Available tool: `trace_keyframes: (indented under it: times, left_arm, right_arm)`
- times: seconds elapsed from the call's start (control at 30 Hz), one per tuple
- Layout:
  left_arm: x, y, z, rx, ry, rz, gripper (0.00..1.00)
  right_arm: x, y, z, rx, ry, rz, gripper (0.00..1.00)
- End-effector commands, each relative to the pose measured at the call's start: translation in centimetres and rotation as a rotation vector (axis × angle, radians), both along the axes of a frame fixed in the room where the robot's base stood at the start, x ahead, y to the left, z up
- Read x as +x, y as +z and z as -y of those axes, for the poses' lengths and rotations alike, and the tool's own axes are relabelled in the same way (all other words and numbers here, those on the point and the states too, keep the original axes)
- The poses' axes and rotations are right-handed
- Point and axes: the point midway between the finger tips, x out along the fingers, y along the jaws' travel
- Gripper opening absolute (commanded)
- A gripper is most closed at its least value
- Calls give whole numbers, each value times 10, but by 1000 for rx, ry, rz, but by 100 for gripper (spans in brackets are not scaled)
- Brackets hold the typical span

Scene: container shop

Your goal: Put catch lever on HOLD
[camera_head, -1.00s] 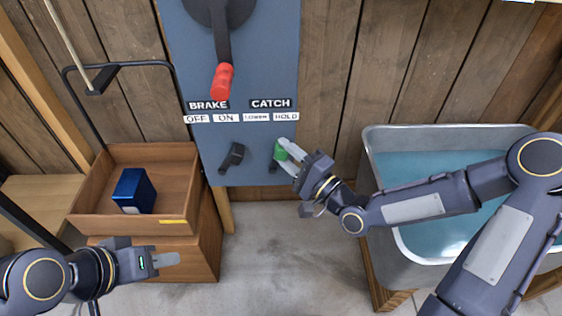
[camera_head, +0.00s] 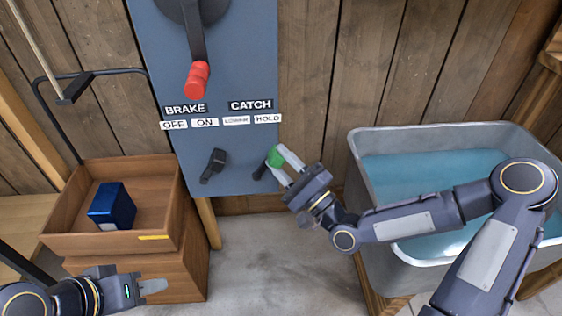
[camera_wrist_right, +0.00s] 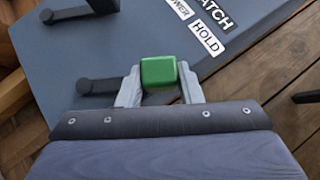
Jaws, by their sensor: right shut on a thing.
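The catch lever has a green knob (camera_head: 274,157) and a dark arm on the blue-grey panel (camera_head: 215,80), below the CATCH label (camera_head: 251,105). The lever leans up and right, with its knob below the HOLD label (camera_head: 267,118). My right gripper (camera_head: 278,159) is shut on the green knob. In the right wrist view the knob (camera_wrist_right: 159,72) sits between the two pale fingers, and the HOLD label (camera_wrist_right: 206,38) is just beyond it. My left gripper (camera_head: 150,287) is low at the left, away from the panel; its finger gap is unclear.
The black brake lever (camera_head: 213,165) is left of the catch lever. A red-handled crank (camera_head: 197,79) hangs above. A wooden tray (camera_head: 152,238) holding a blue box (camera_head: 112,205) stands left. A metal tub (camera_head: 355,140) of water stands right.

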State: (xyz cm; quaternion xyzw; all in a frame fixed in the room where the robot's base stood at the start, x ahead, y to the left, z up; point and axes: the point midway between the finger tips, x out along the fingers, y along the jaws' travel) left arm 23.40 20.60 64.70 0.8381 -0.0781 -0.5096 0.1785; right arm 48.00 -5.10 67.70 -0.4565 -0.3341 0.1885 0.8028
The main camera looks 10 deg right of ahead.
Motion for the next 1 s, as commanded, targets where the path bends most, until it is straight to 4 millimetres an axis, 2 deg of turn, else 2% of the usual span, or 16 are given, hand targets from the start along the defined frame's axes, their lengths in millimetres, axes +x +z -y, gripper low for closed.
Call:
trace_keyframes:
  times: [0.07,0.1,0.27,0.63,1.0]
  left_arm:
    - [0,0,0,0,0,0,36]
    - [0,0,0,0,0,0,36]
    - [0,0,0,0,0,0,36]
    - [0,-3,0,0,0,0,36]
    - [0,-17,0,0,0,0,36]
  right_arm:
    - [0,-2,1,4,-3,-7,0]
    - [0,-2,1,4,-2,-8,34]
    - [0,-2,1,2,-2,-7,55]
    - [-4,-5,5,0,-3,-5,55]
    - [-46,-27,41,1,-4,-7,55]
